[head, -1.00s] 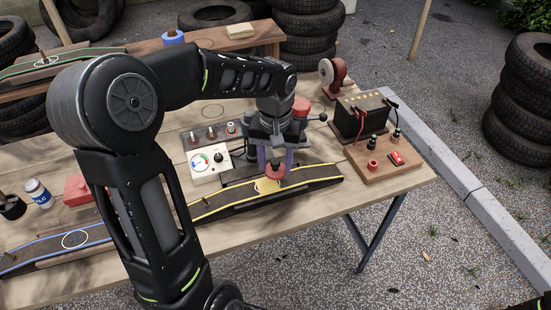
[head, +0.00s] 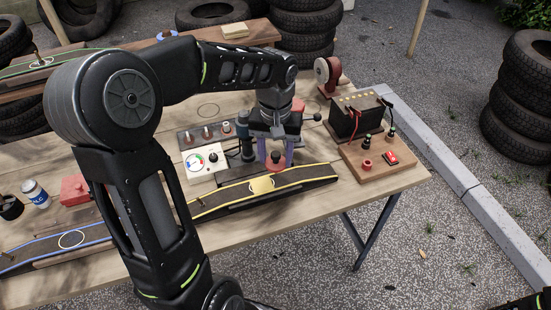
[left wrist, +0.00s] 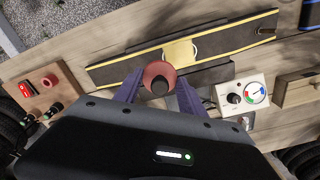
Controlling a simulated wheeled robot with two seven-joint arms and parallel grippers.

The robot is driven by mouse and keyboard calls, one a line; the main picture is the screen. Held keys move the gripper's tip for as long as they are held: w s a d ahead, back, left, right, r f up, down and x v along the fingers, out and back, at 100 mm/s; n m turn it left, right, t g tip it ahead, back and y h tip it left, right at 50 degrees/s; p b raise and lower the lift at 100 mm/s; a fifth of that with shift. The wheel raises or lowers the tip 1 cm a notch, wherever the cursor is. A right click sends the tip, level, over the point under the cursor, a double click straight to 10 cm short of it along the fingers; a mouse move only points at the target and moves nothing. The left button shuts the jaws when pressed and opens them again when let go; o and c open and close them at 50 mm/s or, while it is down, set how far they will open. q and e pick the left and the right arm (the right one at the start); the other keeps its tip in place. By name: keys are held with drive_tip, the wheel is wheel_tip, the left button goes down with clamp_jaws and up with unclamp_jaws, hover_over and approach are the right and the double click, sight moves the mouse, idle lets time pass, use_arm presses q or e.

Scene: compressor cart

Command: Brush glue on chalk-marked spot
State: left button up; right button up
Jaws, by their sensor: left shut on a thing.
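My left gripper (head: 275,160) is shut on a red round-topped piece (left wrist: 158,72), its purple fingers on either side of it. It holds the piece just behind the yellow-edged strip (head: 310,178), apart from the yellow patch (head: 262,185) on that strip. The patch also shows in the left wrist view (left wrist: 179,52). A blue-edged strip (head: 100,232) with a pale chalk ring (head: 72,239) lies at the front left, partly hidden by my arm. A blue and white glue can (head: 36,193) and a dark cup (head: 10,207) stand at the left.
A white dial box (head: 203,164) and a grey rack (head: 207,136) stand left of my gripper. A black battery (head: 356,117) and a wooden board with a red switch (head: 390,157) are at the right. A red box (head: 75,188) stands near the can.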

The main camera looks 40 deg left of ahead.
use_arm(q)
drive_tip(key=shift+s+a+r+p, duration=0.1)
drive_tip(key=shift+s+r+p, duration=0.2)
drive_tip(key=shift+r, duration=0.35)
drive_tip(key=shift+r+p, duration=0.3)
drive_tip(key=shift+r, duration=0.05)
drive_tip(key=shift+w+r+p, duration=0.15)
drive_tip(key=shift+r+p, duration=0.45)
drive_tip(key=shift+r, duration=0.1)
drive_tip(key=shift+r+p, duration=0.9)
drive_tip(key=shift+r, duration=0.35)
use_arm(e)
drive_tip(key=r, duration=0.3)
drive_tip(key=s+r, duration=0.1)
drive_tip(key=shift+d+r, duration=0.3)
drive_tip(key=shift+d, duration=0.05)
use_arm(q)
drive_tip(key=shift+f, duration=0.1)
